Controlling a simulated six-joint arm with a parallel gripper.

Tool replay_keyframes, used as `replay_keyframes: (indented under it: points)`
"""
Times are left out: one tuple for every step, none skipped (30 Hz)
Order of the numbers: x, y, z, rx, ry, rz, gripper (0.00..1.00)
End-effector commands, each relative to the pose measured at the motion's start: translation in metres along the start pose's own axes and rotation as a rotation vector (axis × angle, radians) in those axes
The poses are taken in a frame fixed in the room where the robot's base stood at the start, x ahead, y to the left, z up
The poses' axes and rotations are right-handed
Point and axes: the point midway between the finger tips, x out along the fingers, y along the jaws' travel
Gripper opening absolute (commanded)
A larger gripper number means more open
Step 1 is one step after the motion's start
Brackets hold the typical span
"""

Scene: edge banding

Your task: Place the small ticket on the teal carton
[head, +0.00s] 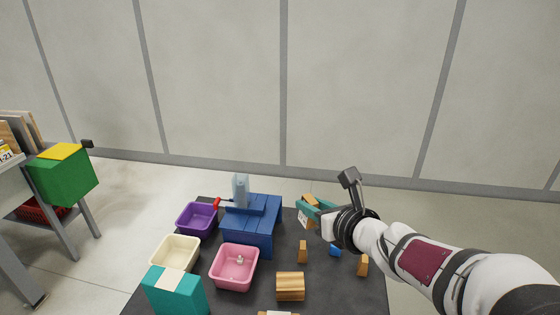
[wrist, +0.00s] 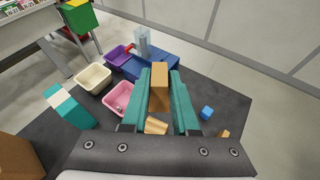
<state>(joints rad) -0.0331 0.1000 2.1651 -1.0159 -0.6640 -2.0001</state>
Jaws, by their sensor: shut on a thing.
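My gripper (head: 316,212) has teal fingers and is shut on a small tan block (wrist: 160,88), held above the dark table. In the head view a white face with dark marks shows on the held piece (head: 303,218); it looks like the small ticket, though it is too small to read. The wrist view shows only tan faces of it between the fingers. The teal carton (head: 188,298) stands at the table's front left, with a pale band across its top. It also shows at the left of the wrist view (wrist: 78,117), well apart from my gripper.
Pink (head: 233,275), cream (head: 175,255) and purple (head: 196,220) bins and a blue box (head: 252,232) lie between my gripper and the carton's side of the table. Several wooden blocks (head: 290,287) and a small blue cube (head: 336,250) are scattered at the right.

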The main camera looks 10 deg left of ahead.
Motion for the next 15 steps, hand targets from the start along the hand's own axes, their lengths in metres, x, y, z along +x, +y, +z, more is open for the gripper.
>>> replay_keyframes:
  points:
    - [0.011, 0.018, 0.0, -0.024, 0.007, 0.057, 0.0]
    - [0.017, 0.03, 0.0, -0.039, 0.01, 0.095, 0.0]
    - [0.026, 0.046, 0.0, -0.061, 0.015, 0.146, 0.0]
    - [0.032, 0.06, -0.001, -0.078, 0.018, 0.186, 0.0]
    - [0.038, 0.074, -0.002, -0.094, 0.022, 0.228, 0.0]
    - [0.045, 0.093, -0.004, -0.119, 0.028, 0.283, 0.0]
    - [0.05, 0.107, -0.006, -0.136, 0.031, 0.324, 0.0]
    - [0.054, 0.121, -0.008, -0.152, 0.034, 0.364, 0.0]
    - [0.058, 0.138, -0.011, -0.172, 0.039, 0.411, 0.0]
    - [0.061, 0.148, -0.013, -0.185, 0.041, 0.442, 0.0]
    - [0.062, 0.157, -0.016, -0.195, 0.044, 0.467, 0.0]
    - [0.064, 0.167, -0.018, -0.207, 0.045, 0.495, 0.0]
    - [0.065, 0.173, -0.019, -0.214, 0.046, 0.512, 0.0]
    - [0.066, 0.178, -0.02, -0.219, 0.047, 0.524, 0.0]
    - [0.068, 0.185, -0.023, -0.224, 0.048, 0.536, 0.0]
